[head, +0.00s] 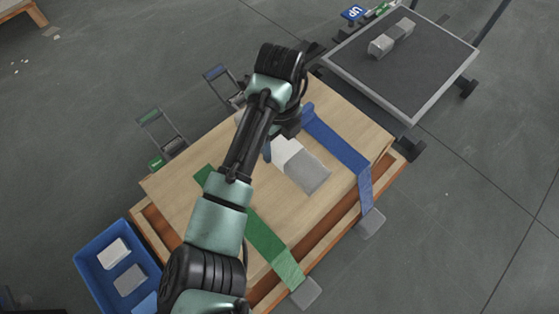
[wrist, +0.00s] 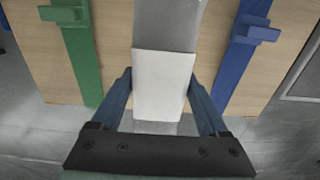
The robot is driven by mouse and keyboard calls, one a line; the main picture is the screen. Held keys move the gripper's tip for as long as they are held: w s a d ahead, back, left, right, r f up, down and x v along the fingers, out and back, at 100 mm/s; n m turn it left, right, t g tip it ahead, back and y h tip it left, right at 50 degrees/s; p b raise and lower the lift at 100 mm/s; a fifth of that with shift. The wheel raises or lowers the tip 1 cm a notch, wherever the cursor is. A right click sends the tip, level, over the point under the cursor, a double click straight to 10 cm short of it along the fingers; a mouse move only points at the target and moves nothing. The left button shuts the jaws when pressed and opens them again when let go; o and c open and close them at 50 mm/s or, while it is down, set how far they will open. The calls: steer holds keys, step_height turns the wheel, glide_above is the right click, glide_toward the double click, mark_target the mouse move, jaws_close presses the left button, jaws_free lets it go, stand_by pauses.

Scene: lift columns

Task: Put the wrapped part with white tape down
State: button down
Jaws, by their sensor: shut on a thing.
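The wrapped part with white tape (head: 308,172) is a long grey block with a white band around its middle. It lies lengthwise over the wooden tabletop (head: 345,118), between a green strip and a blue strip. I cannot tell whether it touches the wood. In the wrist view the white tape band (wrist: 163,85) sits between the two blue fingers of my gripper (wrist: 160,78), which is shut on the part. In the head view my gripper (head: 279,143) is mostly hidden by my arm, which also hides the part's far end.
The green strip (head: 265,238) and blue strip (head: 335,143) cross the tabletop. Small green and blue handled frames (head: 160,130) stand along its far side. A grey-topped cart (head: 425,75) at upper right holds another wrapped block (head: 391,38). A blue bin (head: 92,262) with several pieces is at lower left.

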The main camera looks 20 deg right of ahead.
mark_target(280, 141)
step_height(280, 141, down, 8)
steer(key=b, duration=0.3)
steer(key=shift+r+b, duration=0.25)
steer(key=shift+b, duration=0.15)
steer(key=shift+f, duration=0.15)
jaws_free()
step_height(280, 141, up, 12)
steer(key=p, duration=0.6)
